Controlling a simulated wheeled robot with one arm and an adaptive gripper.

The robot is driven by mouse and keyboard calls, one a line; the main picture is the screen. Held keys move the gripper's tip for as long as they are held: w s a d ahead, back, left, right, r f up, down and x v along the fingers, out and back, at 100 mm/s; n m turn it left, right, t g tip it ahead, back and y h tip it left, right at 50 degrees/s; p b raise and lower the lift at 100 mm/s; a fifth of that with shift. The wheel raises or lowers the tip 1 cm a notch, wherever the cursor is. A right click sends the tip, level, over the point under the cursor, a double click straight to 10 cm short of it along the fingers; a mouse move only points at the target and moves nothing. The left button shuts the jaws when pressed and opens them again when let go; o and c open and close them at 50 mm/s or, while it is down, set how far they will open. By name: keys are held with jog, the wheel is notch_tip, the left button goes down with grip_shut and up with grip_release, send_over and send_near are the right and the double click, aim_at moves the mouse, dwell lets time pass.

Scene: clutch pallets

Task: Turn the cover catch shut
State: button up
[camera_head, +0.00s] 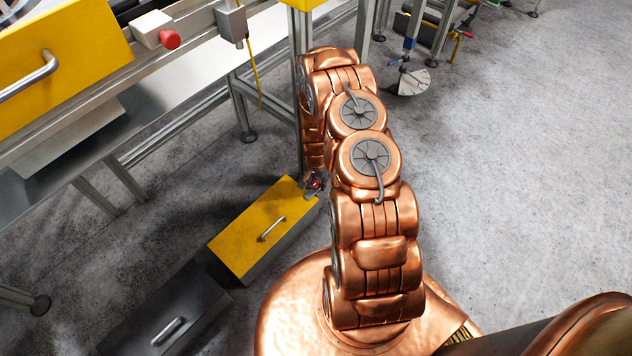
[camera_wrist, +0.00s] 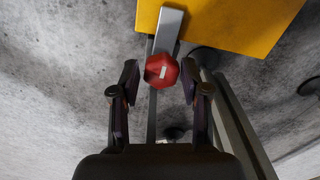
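The catch shows in the wrist view as a red faceted knob (camera_wrist: 160,71) with a pale mark on top, at the end of a grey metal bar (camera_wrist: 168,28) that reaches onto a yellow cover (camera_wrist: 225,20). My gripper (camera_wrist: 159,78) is open, with one dark finger on each side of the knob. Gaps show between fingers and knob, and I cannot tell their height difference. In the head view, a small red part (camera_head: 314,183) shows at the far corner of a yellow-lidded box (camera_head: 245,240) with a bar handle. My arm hides much of the area there.
A dark box (camera_head: 165,315) with a handle lies left of the yellow-lidded box. A metal-framed bench (camera_head: 180,85) with a yellow panel (camera_head: 60,60) and a red button (camera_head: 169,39) stands at the upper left. The grey floor (camera_head: 520,170) at right is largely clear.

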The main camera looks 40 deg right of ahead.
aim_at(316, 183)
jog(key=shift+o, duration=1.1)
jog(key=shift+r, duration=0.1)
jog(key=shift+r, duration=3.65)
jog(key=shift+a, duration=0.1)
